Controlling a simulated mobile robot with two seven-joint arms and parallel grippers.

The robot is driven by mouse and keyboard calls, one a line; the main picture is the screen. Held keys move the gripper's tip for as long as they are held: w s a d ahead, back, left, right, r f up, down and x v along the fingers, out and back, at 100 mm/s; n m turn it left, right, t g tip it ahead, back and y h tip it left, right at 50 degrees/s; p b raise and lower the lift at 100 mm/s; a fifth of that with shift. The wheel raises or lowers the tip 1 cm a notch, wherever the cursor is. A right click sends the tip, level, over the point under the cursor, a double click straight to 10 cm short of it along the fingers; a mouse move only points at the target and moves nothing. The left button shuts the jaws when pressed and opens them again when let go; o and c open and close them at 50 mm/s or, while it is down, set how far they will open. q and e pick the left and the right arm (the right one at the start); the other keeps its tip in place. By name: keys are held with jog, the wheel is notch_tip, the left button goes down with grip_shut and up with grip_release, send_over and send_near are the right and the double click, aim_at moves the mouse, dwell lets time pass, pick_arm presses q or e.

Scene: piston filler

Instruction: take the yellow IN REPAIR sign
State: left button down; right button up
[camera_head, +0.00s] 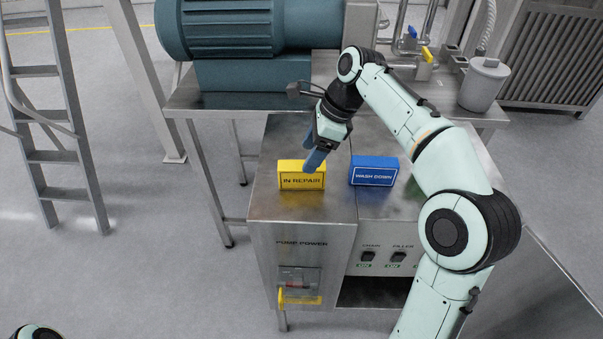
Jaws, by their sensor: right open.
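The yellow IN REPAIR sign (302,181) is a small block standing on the left part of the steel cabinet top. My right gripper (313,158) comes in from the right with its blue fingers pointing down at the sign. The fingers are open, and their tips overlap the sign's top edge in the picture. I cannot tell whether they touch it. A small piece of my left arm shows at the bottom left corner; the left gripper is out of view.
A blue WASH DOWN sign (374,171) stands just right of the yellow one. The cabinet front (302,240) has a PUMP POWER switch with a yellow handle (299,297). A large teal motor (250,30) sits behind. A ladder (50,110) stands at the left.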

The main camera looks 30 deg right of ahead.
aim_at(299, 172)
jog(key=shift+w+x, duration=0.25)
jog(key=shift+x, duration=0.85)
jog(key=b+x, duration=0.1)
jog(key=x, duration=0.4)
jog(key=shift+s+f, duration=0.1)
jog(key=shift+s, duration=0.05)
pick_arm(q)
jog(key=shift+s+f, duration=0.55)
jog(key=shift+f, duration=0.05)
pick_arm(e)
jog(key=shift+f, duration=0.25)
jog(key=c, duration=1.1)
